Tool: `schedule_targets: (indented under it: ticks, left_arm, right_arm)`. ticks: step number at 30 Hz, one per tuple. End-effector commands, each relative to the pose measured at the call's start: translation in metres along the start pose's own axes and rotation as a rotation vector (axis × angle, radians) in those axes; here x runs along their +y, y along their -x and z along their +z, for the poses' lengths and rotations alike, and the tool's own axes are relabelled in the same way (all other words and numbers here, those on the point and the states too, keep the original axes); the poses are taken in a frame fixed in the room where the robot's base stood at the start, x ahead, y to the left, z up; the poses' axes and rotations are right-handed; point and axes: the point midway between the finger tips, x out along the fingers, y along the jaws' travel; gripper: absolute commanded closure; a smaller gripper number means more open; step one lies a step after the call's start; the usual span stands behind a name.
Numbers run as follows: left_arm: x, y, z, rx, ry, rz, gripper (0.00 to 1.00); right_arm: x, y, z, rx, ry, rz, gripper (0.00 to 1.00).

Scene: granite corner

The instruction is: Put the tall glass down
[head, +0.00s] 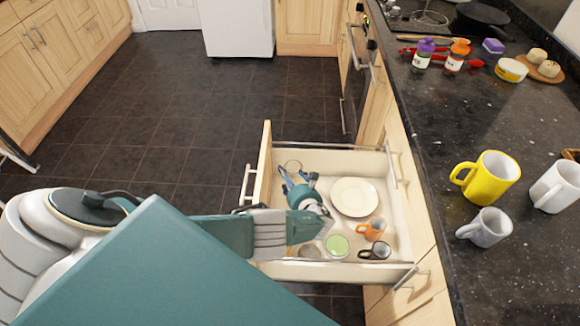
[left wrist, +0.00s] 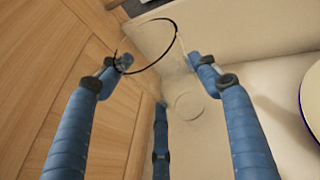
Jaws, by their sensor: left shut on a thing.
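The tall glass (head: 293,166) is clear and hard to see; its rim shows inside the open drawer, near the front panel. In the left wrist view the glass (left wrist: 152,46) has a dark-edged rim between my fingers, and a faint round outline lies below on the pale drawer floor. My left gripper (head: 298,181) reaches down into the drawer and is shut on the glass, with blue fingers on both sides of it in the left wrist view (left wrist: 158,62). I cannot tell whether the glass touches the drawer floor. My right gripper is not in view.
The open drawer (head: 330,154) also holds a white plate (head: 354,197), an orange mug (head: 371,229), a dark mug (head: 376,250) and a green round item (head: 337,245). The drawer's wooden front (head: 258,170) is close to the glass. A yellow mug (head: 487,178) stands on the granite counter (head: 440,130).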

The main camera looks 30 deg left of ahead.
Motion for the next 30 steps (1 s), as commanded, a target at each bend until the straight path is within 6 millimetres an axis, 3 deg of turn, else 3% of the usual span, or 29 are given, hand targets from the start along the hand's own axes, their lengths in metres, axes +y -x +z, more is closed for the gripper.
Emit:
schedule_targets:
  ticks: [13,14,16,25,30]
  left_arm:
    - [0.001,-0.004,-0.010,-0.001,0.000,0.001,0.71]
    - [0.001,-0.004,-0.011,0.000,0.000,0.001,0.32]
    - [0.001,-0.004,-0.011,0.000,0.000,0.001,0.19]
    - [0.001,-0.004,-0.010,0.000,0.000,0.000,0.19]
    - [0.000,0.002,0.004,0.000,-0.001,0.000,0.19]
  right_arm:
    - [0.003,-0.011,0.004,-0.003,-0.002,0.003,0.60]
    - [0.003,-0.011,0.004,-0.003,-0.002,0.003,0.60]
    - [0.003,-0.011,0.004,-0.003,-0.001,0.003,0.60]
    - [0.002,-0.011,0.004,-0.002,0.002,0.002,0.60]
    - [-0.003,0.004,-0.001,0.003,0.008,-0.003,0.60]
